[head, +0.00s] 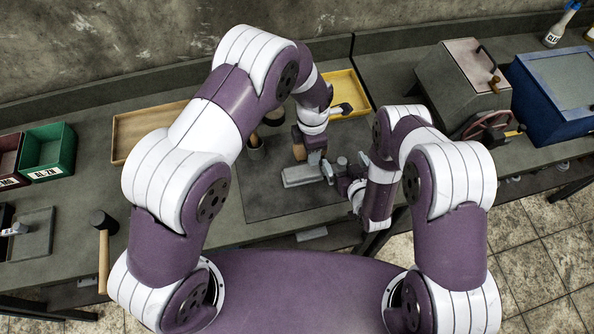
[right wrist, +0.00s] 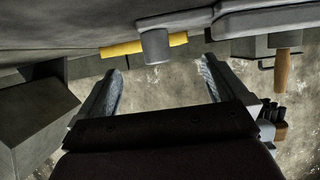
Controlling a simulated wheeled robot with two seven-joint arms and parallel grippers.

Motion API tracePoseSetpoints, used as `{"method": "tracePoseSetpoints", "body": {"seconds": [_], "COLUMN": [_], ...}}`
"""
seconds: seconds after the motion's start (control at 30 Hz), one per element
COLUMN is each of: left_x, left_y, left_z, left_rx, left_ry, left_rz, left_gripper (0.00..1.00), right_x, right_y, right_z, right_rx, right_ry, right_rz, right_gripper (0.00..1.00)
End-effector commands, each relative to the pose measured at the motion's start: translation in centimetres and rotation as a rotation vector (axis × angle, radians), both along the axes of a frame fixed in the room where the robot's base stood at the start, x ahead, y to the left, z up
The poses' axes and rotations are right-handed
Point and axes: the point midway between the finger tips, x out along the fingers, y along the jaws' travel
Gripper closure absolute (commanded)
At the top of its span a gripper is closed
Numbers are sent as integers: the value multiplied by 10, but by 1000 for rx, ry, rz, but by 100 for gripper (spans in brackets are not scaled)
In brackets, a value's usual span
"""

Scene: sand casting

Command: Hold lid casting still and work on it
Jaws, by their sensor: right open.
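The lid casting (head: 303,176), a pale grey slab, lies on the dark mat at the middle of the bench. A short grey upright stub (head: 341,161) stands at its right end. In the right wrist view, the stub (right wrist: 155,46) appears ahead of and between my right fingers, with grey slab parts above it. My right gripper (head: 334,173) is open at the casting's right end, its two fingers apart (right wrist: 162,85). My left gripper (head: 316,156) points down just above the casting's far side. Its fingertips are too small to read. A wooden piece (head: 299,151) stands beside it; I cannot tell whether it is held.
A yellow tray (head: 362,104) with a tool lies behind. A mallet (head: 103,250) lies front left. A grey machine (head: 460,80) and a blue box (head: 560,90) stand right.

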Motion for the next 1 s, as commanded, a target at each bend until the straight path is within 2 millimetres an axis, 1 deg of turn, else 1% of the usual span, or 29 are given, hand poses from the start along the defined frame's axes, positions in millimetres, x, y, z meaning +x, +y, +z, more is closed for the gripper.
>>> {"method": "tracePoseSetpoints", "body": {"seconds": [0.1, 0.17, 0.5, 0.6, 0.73, 1.0], "left_x": [0, 0, 0, 0, 0, 0], "left_y": [0, 0, 0, 0, 0, 0], "left_z": [0, 0, 0, 0, 0, 0], "left_rx": [0, 0, 0, 0, 0, 0], "left_ry": [0, 0, 0, 0, 0, 0], "left_rz": [0, 0, 0, 0, 0, 0], "left_gripper": [80, 80, 80, 80, 80, 80], "right_x": [-1, -5, -53, -65, -70, -70], "right_y": [0, -2, -18, -21, -23, -23], "right_z": [0, 2, 23, 28, 31, 31], "right_rx": [0, 0, 0, -1, 0, 0], "right_ry": [0, 1, 3, 2, 0, 0], "right_rz": [0, 0, -1, -1, 0, 0], "right_gripper": [0, 0, 0, 0, 0, 0]}}
